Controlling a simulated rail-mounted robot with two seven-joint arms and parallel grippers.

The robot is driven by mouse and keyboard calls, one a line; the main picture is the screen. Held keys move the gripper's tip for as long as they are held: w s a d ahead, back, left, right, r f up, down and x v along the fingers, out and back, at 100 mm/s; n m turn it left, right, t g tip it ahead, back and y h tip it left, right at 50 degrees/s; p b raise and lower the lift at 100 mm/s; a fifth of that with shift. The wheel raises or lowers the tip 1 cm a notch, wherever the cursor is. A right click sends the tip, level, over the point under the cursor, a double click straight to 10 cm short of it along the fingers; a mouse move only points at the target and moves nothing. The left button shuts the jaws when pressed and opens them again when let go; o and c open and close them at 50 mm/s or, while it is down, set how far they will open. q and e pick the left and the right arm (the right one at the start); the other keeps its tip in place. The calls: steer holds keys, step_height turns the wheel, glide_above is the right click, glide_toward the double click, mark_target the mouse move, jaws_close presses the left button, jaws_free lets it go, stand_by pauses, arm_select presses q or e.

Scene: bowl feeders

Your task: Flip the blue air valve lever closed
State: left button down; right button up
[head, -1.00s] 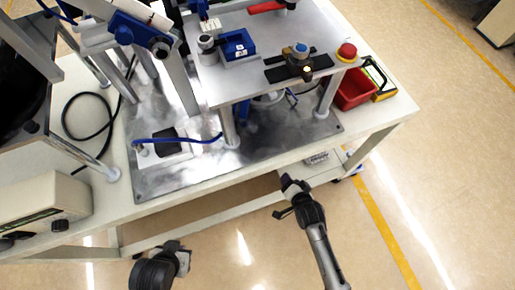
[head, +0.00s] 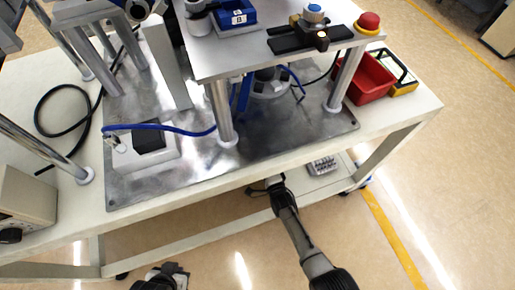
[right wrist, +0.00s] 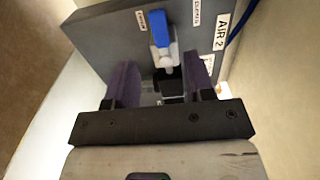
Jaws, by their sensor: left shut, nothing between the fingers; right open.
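The blue lever (right wrist: 159,28) sits on a white valve (right wrist: 168,62) on a grey panel in the right wrist view. It points up in the picture. My right gripper (right wrist: 160,68) is open, its two dark fingers apart on either side of the valve, below the lever's tip. I cannot tell whether they touch it. In the head view my right arm reaches to the table's front edge, and the fingertips and lever are hidden. My left gripper (head: 172,270) is shut and empty at the bottom edge, over the floor, in front of the table.
The panel carries an "AIR 2" label (right wrist: 221,31) and smaller labels beside the lever. A blue hose runs at its right edge. The table's front edge (head: 230,178) lies above my right arm. A red bin (head: 370,80) stands at the right. The floor in front is clear.

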steer(key=shift+b+x, duration=2.55)
steer(key=shift+x, duration=1.9)
steer(key=shift+d, duration=0.1)
steer(key=shift+c, duration=0.5)
jaws_close()
